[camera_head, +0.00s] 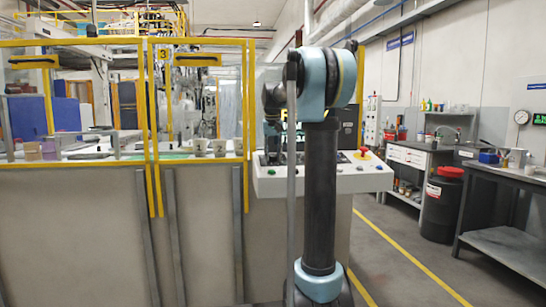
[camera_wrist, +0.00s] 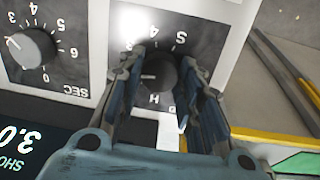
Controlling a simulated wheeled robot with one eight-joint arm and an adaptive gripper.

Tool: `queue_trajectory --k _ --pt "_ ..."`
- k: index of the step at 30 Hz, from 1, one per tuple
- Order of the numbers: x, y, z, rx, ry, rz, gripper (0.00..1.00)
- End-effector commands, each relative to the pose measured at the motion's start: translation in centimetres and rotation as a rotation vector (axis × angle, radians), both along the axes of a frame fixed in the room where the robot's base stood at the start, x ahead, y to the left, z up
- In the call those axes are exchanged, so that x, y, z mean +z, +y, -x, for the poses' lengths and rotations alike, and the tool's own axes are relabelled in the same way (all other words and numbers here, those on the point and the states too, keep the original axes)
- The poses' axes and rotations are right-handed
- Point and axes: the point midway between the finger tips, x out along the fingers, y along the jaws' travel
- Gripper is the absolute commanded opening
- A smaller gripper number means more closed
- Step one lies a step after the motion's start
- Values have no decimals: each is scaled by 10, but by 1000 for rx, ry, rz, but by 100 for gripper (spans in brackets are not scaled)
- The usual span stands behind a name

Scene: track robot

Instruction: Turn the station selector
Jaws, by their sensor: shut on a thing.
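The station selector is a dark round knob (camera_wrist: 158,75) on a dark plate with white marks, among them "S" and "H". A pale pointer line on it points left in the wrist view. My gripper (camera_wrist: 160,59) is shut on the knob, with one finger on each side. The fingers hide parts of the dial's marks. In the head view my gripper (camera_head: 273,143) reaches down to the white control console (camera_head: 320,181), and the knob cannot be made out there.
A grey dial (camera_wrist: 32,55) marked "SEC" sits left of the selector, above a dark display (camera_wrist: 22,150). A red emergency button (camera_head: 364,151) is at the console's right. Yellow-framed fencing (camera_head: 156,120) stands left; a workbench (camera_head: 500,180) and black drum (camera_head: 441,207) stand right.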

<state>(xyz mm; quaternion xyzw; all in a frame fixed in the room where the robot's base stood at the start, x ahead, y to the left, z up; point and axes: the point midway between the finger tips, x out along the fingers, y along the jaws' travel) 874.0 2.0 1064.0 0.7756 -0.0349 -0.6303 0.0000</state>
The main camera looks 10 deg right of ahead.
Motion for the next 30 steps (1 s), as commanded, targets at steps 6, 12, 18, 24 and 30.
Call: queue_trajectory --k 6,12,18,24,30 --pt "1 0 -3 -196 -5 -53 9" --pt "1 -1 -3 -365 -5 -98 9" --pt "1 -1 -3 -503 -7 -136 9" --pt "2 -1 -4 -596 -6 -162 9" --pt "2 -1 -4 -642 -7 -173 9"
